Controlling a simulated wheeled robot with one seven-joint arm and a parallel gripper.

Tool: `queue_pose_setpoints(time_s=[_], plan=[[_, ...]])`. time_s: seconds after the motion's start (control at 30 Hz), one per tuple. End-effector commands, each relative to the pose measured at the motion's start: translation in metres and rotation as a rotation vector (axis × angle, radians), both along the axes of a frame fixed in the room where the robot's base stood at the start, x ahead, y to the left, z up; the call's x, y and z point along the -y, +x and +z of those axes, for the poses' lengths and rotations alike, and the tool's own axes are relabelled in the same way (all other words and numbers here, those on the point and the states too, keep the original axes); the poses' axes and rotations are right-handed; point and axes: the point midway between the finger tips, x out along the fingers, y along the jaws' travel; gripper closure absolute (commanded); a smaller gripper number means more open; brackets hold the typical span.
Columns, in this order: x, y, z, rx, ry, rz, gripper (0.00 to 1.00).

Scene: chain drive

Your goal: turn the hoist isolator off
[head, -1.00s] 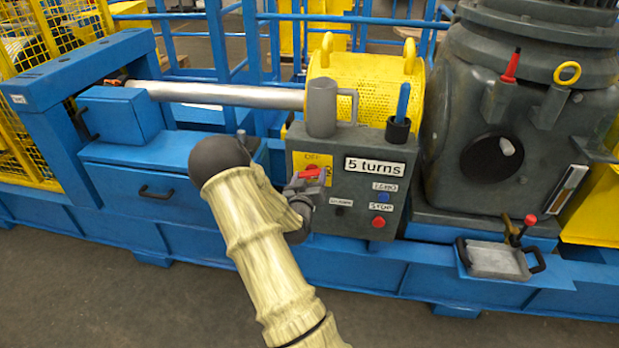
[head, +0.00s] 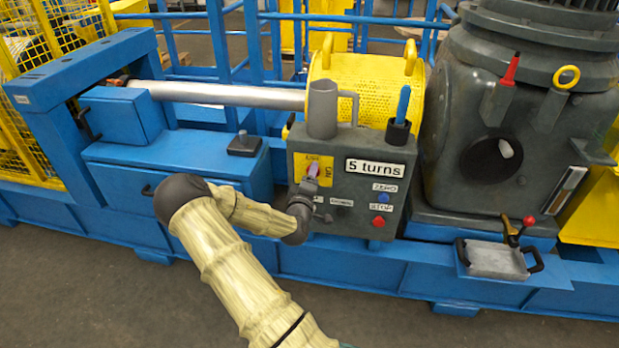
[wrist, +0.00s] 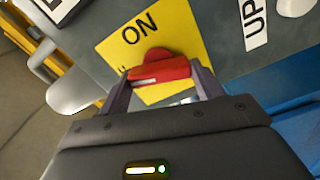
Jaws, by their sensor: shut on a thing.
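The hoist isolator is a red rotary handle (wrist: 160,72) on a yellow plate (wrist: 112,48) marked ON. In the head view the plate (head: 326,161) is at the upper left of the grey control box (head: 350,211). My gripper (wrist: 161,78) is shut on the handle, one finger at each end of it. In the head view my gripper (head: 311,184) is at the plate, and the handle (head: 315,171) looks tilted up to the right. The fingers and wrist hide part of the plate, and its lettering is hard to read there.
The box carries a "5 turns" label (head: 375,166), a blue button (head: 383,197) and a red stop button (head: 378,221). A grey mug (head: 322,108) and a cup holding a blue tool (head: 398,130) stand on top. A drawer unit (head: 180,168) is to the left.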

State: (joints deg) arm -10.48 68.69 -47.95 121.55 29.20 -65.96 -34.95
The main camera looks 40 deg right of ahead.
Motion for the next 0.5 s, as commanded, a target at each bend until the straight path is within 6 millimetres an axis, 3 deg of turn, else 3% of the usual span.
queue_pose_setpoints(time_s=[0.5], plan=[[-0.0004, -0.0001, -0.0023, -0.228, -0.192, 0.000, 0.57]])
